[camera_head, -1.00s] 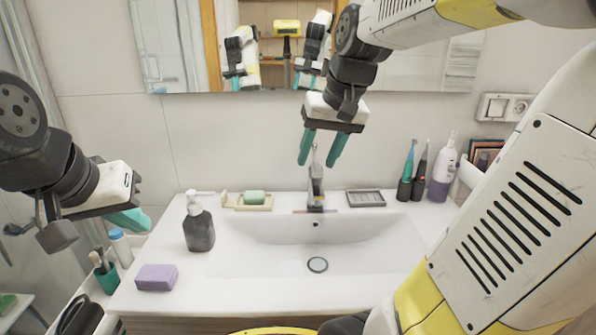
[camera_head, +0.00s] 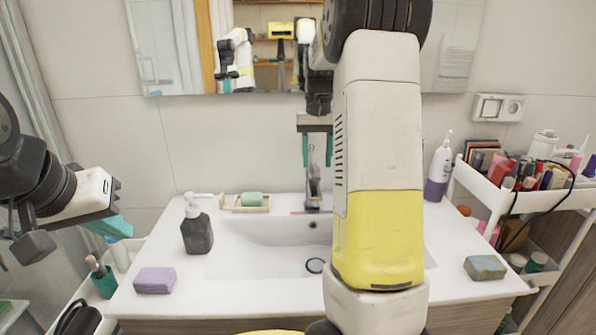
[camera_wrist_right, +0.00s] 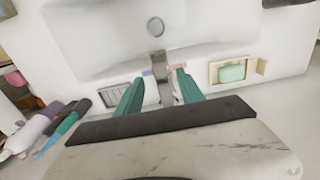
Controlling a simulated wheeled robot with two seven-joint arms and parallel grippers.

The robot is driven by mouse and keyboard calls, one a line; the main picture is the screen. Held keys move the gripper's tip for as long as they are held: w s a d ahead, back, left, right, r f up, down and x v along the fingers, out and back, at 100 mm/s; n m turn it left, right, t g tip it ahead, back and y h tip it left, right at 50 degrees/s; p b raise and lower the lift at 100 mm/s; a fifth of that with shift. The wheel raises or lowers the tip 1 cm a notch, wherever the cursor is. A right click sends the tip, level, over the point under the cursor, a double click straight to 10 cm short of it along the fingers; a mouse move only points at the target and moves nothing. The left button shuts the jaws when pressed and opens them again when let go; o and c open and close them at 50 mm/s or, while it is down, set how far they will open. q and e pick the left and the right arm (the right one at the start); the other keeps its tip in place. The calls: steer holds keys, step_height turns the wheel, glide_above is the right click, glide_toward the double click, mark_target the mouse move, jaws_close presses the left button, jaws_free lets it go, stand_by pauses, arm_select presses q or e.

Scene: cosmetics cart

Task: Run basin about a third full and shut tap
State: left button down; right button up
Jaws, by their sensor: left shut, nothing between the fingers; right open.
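The white basin (camera_head: 262,258) shows no water that I can make out. The metal tap (camera_head: 313,185) stands at the basin's back edge. My right gripper (camera_head: 318,163) is open and empty, pointing down, its fingers above and around the tap in the head view. In the right wrist view the tap (camera_wrist_right: 160,68) lies between the two teal fingers (camera_wrist_right: 157,82). My left gripper (camera_head: 122,228) is shut and empty at the left, away from the tap.
A dark soap bottle (camera_head: 197,232), a green soap on a dish (camera_head: 252,199) and a purple sponge (camera_head: 155,280) are on the counter's left. Another sponge (camera_head: 485,267) lies at the right. A cosmetics cart (camera_head: 540,200) stands beyond it. My right arm hides the basin's right part.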

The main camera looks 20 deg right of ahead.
mark_target(316, 175)
steer(key=shift+f, duration=2.2)
jaws_close()
steer(key=shift+r, duration=0.1)
